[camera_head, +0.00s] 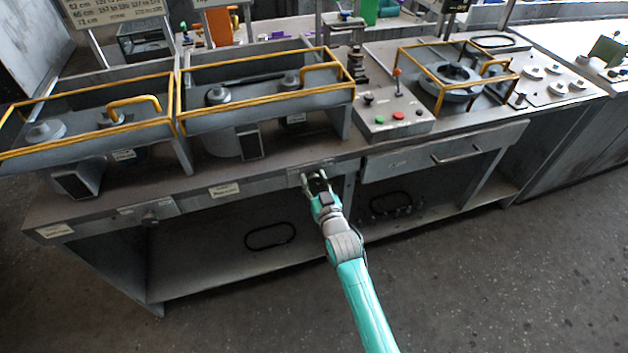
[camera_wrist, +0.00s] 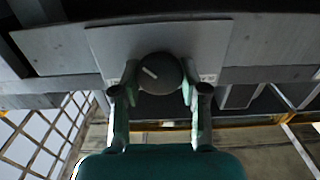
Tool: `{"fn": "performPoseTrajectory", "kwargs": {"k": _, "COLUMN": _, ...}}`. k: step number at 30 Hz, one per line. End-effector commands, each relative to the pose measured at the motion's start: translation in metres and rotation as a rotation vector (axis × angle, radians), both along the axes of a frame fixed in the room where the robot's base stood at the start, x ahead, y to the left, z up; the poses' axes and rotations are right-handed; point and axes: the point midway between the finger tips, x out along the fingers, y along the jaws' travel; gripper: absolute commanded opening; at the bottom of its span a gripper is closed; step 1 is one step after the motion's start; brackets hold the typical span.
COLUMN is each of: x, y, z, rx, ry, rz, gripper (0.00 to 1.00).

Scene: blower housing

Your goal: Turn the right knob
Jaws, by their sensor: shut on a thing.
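The right knob (camera_wrist: 160,73) is a dark round knob with a pale pointer line, mounted on a light metal plate (camera_wrist: 215,40) on the bench front. The pointer line is slanted in the wrist view. My gripper (camera_wrist: 157,88) has one finger on each side of the knob and is shut on it. In the head view my gripper (camera_head: 317,184) is at the plate on the bench's front edge, and it hides the knob there. Another knob (camera_head: 150,218) sits on a plate farther left on the same front edge.
The bench (camera_head: 270,178) carries two yellow-railed housings (camera_head: 265,62) at left and a control box (camera_head: 393,118) with red and green buttons. A drawer (camera_head: 445,153) is right of my gripper. Open shelf space lies below. The floor in front is clear.

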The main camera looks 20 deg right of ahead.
Motion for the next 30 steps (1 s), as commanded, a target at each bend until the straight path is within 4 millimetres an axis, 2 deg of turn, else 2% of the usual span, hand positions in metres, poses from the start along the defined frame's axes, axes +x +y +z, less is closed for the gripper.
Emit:
{"fn": "performPoseTrajectory", "kwargs": {"k": 6, "x": 0.0002, "y": -0.0011, "z": 0.0003, "rx": 0.166, "ry": -0.001, "rz": 0.0, "gripper": 0.09}}
{"fn": "performPoseTrajectory", "kwargs": {"k": 15, "x": 0.0002, "y": -0.0019, "z": 0.0002, "rx": 0.326, "ry": -0.001, "rz": 0.0, "gripper": 0.09}}
{"fn": "performPoseTrajectory", "kwargs": {"k": 30, "x": 0.0002, "y": -0.0023, "z": 0.0001, "rx": 0.386, "ry": -0.001, "rz": 0.0, "gripper": 0.09}}
